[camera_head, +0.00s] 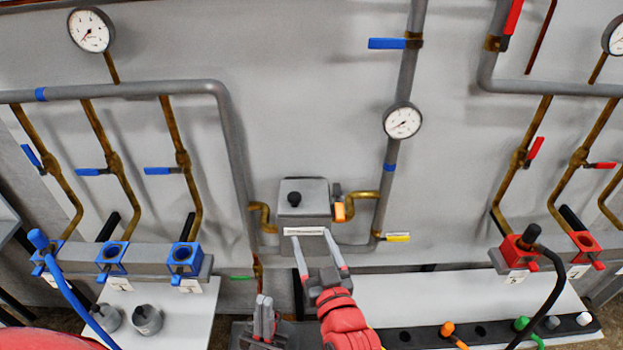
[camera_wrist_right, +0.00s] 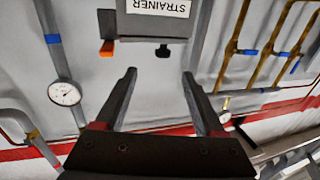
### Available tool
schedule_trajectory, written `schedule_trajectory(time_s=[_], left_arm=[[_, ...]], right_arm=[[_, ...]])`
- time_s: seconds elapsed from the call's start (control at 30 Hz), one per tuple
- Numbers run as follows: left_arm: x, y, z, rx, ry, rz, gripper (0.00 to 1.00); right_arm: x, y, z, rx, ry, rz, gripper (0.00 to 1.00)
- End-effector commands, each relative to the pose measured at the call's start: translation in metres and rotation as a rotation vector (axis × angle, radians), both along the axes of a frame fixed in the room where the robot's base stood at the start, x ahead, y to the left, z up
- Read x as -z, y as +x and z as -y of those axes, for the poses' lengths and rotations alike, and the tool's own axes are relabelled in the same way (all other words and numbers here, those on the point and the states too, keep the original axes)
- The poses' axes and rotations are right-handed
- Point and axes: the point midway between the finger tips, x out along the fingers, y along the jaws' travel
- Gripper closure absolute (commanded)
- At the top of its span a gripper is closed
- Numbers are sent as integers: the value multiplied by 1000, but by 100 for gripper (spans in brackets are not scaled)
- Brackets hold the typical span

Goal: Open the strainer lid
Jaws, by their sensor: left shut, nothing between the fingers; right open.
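The strainer is a grey box (camera_head: 303,205) on the pipework at the middle of the head view, with a black knob (camera_head: 294,198) on its top. The lid appears shut. Its white label (camera_head: 304,231) reads STRAINER in the right wrist view (camera_wrist_right: 160,7), at the top edge. My right gripper (camera_head: 313,236) is open and empty just in front of the box's lower front; its fingers also show in the right wrist view (camera_wrist_right: 159,75), pointing toward the wall below the label. I cannot tell whether they touch the box. My left gripper (camera_head: 264,300) is shut and empty, lower left of the strainer.
Blue sockets (camera_head: 186,257) are at left, red sockets (camera_head: 519,250) at right. Two grey caps (camera_head: 147,319) stand on a white shelf. A gauge (camera_head: 402,121) hangs above.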

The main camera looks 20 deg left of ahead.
Motion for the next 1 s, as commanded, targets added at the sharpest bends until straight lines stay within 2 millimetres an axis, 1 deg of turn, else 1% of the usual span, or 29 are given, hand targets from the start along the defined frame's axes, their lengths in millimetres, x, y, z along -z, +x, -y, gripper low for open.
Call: schedule_trajectory(time_s=[0.07, 0.17, 0.27, 0.6, 0.9, 1.0], left_arm=[[-2, 0, 0, 0, 0, 0, 100], [-5, 0, 0, 0, 0, 0, 100], [-10, 0, 0, 0, 0, 0, 100], [-29, 0, 0, 0, 0, 0, 100], [-45, 0, 0, 0, 0, 0, 100], [-49, 0, 0, 0, 0, 0, 100]], right_arm=[[1, 2, -4, -7, -4, -8, 29], [1, 10, -9, -7, -7, -10, 29], [-3, 25, -16, -4, -3, -4, 29], [-2, 78, -48, -4, -5, -6, 29], [-2, 118, -72, -3, -4, -5, 29], [-2, 129, -79, -4, -4, -5, 29]])
